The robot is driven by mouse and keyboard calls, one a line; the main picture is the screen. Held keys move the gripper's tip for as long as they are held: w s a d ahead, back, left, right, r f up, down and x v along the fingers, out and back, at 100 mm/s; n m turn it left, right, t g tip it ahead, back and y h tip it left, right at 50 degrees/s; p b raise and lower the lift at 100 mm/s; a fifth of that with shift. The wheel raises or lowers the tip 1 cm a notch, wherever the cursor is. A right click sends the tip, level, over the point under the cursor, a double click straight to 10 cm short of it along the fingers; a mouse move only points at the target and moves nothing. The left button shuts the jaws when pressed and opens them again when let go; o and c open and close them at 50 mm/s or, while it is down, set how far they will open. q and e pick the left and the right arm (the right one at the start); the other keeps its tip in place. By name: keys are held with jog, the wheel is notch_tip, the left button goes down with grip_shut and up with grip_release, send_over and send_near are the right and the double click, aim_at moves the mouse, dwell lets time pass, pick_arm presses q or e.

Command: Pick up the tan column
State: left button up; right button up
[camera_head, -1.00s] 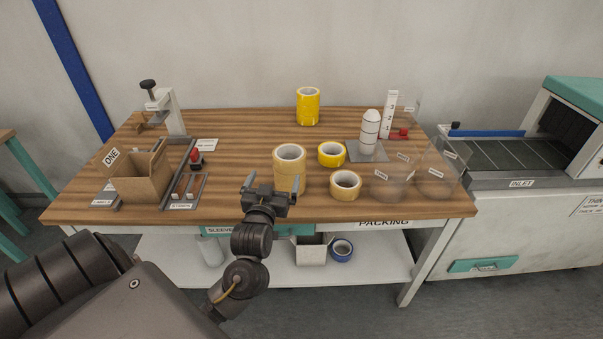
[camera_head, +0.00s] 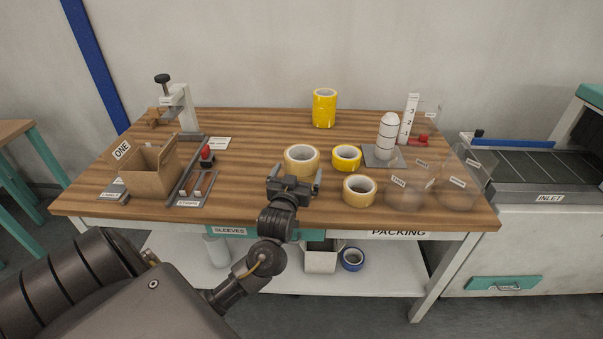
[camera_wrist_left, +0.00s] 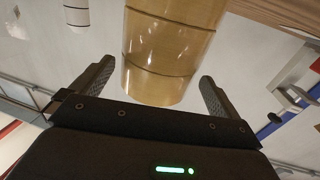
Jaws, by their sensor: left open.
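The tan column (camera_head: 301,156), a stack of tan tape rolls, stands upright on the wooden table near its front middle. Its open top ring shows in the head view; its lower part is hidden behind my left gripper (camera_head: 294,174). The gripper is open, just in front of the column, with a finger to either side in the picture. In the left wrist view the tan column (camera_wrist_left: 165,52) lies between the two spread fingers, with visible room on both sides. I cannot tell how deep it is between them. My right gripper is not in view.
A loose tan roll (camera_head: 359,190) and a yellow roll (camera_head: 346,157) lie close right of the column. A yellow column (camera_head: 324,108) stands behind. Clear bins (camera_head: 460,184) are at right, a cardboard box (camera_head: 148,176) at left.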

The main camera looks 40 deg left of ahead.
aim_at(304, 156)
pick_arm(q)
jog(key=shift+w+a+r, duration=0.1)
jog(key=shift+w+a, duration=0.1)
jog(key=shift+w, duration=0.2)
jog(key=x, duration=0.4)
jog(key=shift+w+p, duration=0.1)
jog(key=shift+p, duration=0.2)
jog(key=shift+c, duration=0.3)
jog(key=c, duration=1)
